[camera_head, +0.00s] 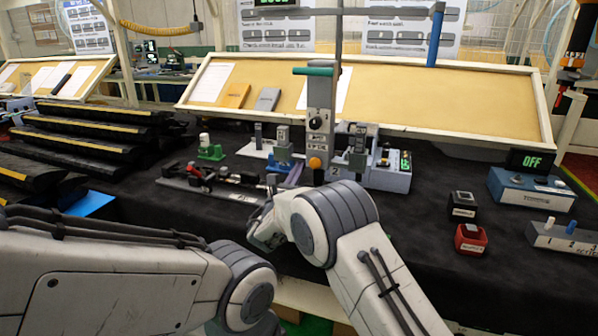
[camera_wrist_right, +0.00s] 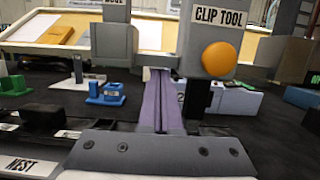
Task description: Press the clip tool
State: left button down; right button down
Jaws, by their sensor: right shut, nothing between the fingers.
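The clip tool (camera_wrist_right: 205,30) is a grey upright block with a "CLIP TOOL" label and a round orange button (camera_wrist_right: 222,57) on its front. In the head view the clip tool (camera_head: 319,120) stands mid-table, its orange button (camera_head: 315,163) low on its front. My right gripper (camera_head: 271,184) is shut and empty, in front of and slightly left of the tool, mostly hidden by my wrist. In the right wrist view, a grey bolted plate crosses the bottom, apart from the button. A purple strip (camera_wrist_right: 162,103) runs beneath the tool. My left gripper is out of view.
A fixture marked "NEST" (camera_wrist_right: 25,165) lies at lower left. Small green (camera_head: 211,150) and blue (camera_head: 283,153) stands are nearby. Black ridged trays (camera_head: 75,135) fill the left.

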notch_tip(320, 180, up, 22)
jog(key=p, duration=0.5)
jog(key=shift+f, duration=0.15)
jog(key=shift+f, duration=0.15)
dwell(0.4)
jog(key=s+a+f+b, duration=0.3)
jog(key=s+f+b, duration=0.3)
jog(key=s, duration=0.3)
jog(key=shift+s+f, duration=0.15)
jog(key=shift+f, duration=0.1)
jog(key=shift+d, duration=0.1)
